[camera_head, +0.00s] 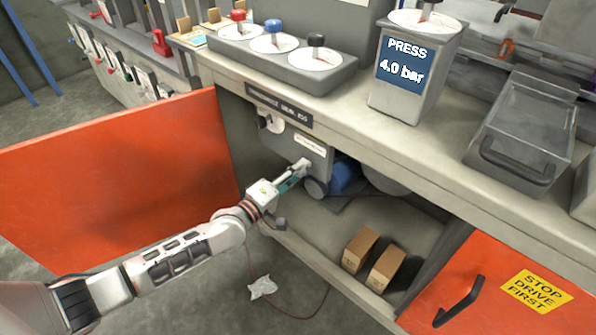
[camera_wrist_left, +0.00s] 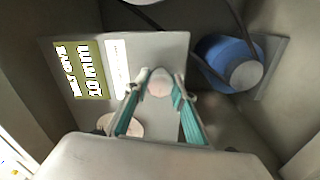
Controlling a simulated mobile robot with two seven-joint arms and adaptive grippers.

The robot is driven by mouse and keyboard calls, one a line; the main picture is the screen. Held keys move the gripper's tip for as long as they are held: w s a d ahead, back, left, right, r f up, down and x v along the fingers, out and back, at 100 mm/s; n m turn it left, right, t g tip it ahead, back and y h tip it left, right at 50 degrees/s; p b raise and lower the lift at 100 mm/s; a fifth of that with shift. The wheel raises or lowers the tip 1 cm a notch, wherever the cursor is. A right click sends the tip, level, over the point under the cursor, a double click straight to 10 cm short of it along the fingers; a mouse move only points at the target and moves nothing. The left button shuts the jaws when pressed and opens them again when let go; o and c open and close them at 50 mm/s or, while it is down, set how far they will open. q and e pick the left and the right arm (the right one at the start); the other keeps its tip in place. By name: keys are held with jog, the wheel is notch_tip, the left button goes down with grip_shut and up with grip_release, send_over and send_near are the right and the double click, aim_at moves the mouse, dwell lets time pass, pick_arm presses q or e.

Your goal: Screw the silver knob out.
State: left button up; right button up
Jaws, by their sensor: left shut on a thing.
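My left gripper (camera_head: 301,167) reaches into the open cabinet under the bench, at the grey panel (camera_head: 300,142). In the left wrist view its two teal-padded fingers (camera_wrist_left: 158,88) stand on both sides of a pale round silver knob (camera_wrist_left: 159,80) on the panel face. The gripper is shut on this knob. In the head view the fingers mostly cover the knob. A black knob on a white dial (camera_head: 266,123) sits higher and to the left on the same unit. My right gripper is not in view.
An orange door (camera_head: 120,180) stands open at the left. A blue motor (camera_head: 345,175) is just right of the panel, and it also shows in the left wrist view (camera_wrist_left: 228,62). Two cardboard boxes (camera_head: 360,249) stand on the cabinet floor. The bench edge runs above the arm.

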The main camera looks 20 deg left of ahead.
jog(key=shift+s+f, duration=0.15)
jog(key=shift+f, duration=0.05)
pick_arm(q)
jog(key=o, duration=0.9)
jog(key=shift+o, duration=1.1)
jog(key=shift+d, duration=0.1)
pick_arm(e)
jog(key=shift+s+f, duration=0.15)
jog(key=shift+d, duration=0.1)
pick_arm(q)
jog(key=shift+s, duration=0.1)
jog(key=v, duration=1.1)
jog(key=shift+s, duration=0.4)
jog(key=shift+a, duration=0.2)
